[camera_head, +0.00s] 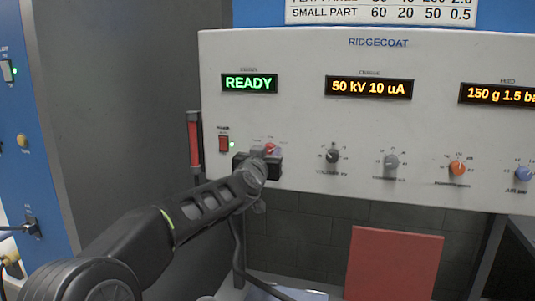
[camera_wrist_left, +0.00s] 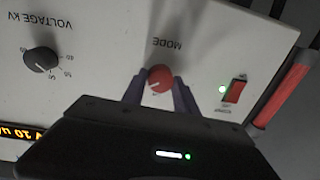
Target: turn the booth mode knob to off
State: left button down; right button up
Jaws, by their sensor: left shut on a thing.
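The mode knob (camera_wrist_left: 160,78) is a small red dial with a pale pointer line, under the label MODE on the white control panel. In the head view the red knob (camera_head: 270,148) shows just above my left gripper (camera_head: 258,165), which hides part of it and its marks. In the left wrist view my left gripper (camera_wrist_left: 159,95) has one dark finger on each side of the knob and is shut on it. The panel appears upside down in that view. My right gripper is not in view.
The white panel (camera_head: 300,110) carries a green READY display, amber displays and several other knobs, including a black voltage knob (camera_head: 332,156). A red power switch (camera_head: 224,143) with a green light sits left of the mode knob. A red board (camera_head: 393,262) stands below.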

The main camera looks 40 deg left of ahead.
pick_arm(q)
jog(key=n, duration=0.5)
jog(key=shift+n, duration=0.3)
jog(key=n, duration=0.5)
jog(key=shift+h, duration=0.4)
jog(key=shift+a+n, duration=0.1)
jog(key=shift+n, duration=0.2)
jog(key=c, duration=0.9)
grip_release()
jog(key=shift+c, duration=0.2)
